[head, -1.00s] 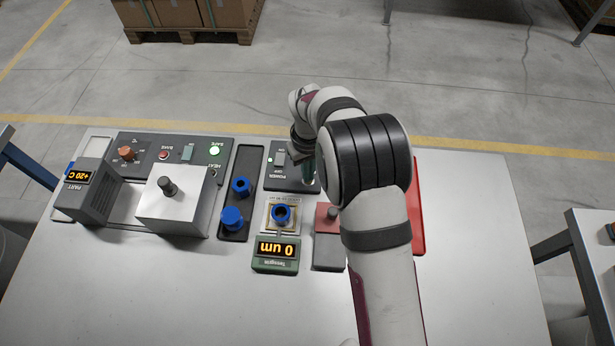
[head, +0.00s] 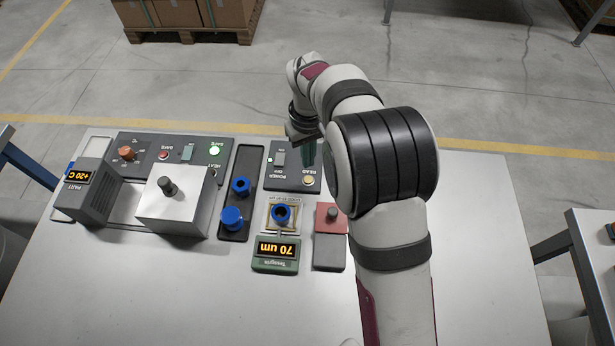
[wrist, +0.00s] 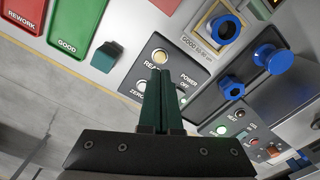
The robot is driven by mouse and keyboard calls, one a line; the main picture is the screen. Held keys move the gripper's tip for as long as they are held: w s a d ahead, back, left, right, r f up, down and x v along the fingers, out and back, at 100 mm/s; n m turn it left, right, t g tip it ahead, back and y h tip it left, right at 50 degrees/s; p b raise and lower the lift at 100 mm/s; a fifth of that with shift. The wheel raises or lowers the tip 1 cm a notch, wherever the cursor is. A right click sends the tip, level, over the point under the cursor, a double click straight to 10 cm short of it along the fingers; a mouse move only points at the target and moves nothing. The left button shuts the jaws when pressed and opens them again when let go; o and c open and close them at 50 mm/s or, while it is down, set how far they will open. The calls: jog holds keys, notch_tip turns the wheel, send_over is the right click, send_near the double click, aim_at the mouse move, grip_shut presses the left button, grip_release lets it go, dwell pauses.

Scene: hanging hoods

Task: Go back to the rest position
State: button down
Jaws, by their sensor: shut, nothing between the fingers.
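My gripper (head: 308,155) is over the far side of the bench, above the power and read box (head: 290,178). Its dark green fingers (wrist: 160,82) are shut together and hold nothing. In the wrist view the fingertips are near the round READ button (wrist: 160,54); I cannot tell the exact gap. The button also shows uncovered in the head view (head: 308,180). The gauge display (head: 276,250) reads 70 um. A blue ring-shaped part (head: 281,213) sits on the gauge's square stage.
A silver block with a knob (head: 178,205) and a grey +20 C unit (head: 88,190) stand at left. Blue parts lie in a dark tray (head: 240,175). Red REWORK (wrist: 22,12) and green GOOD (wrist: 75,25) trays show in the wrist view. The bench's near left is clear.

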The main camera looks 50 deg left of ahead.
grip_release()
dwell(0.5)
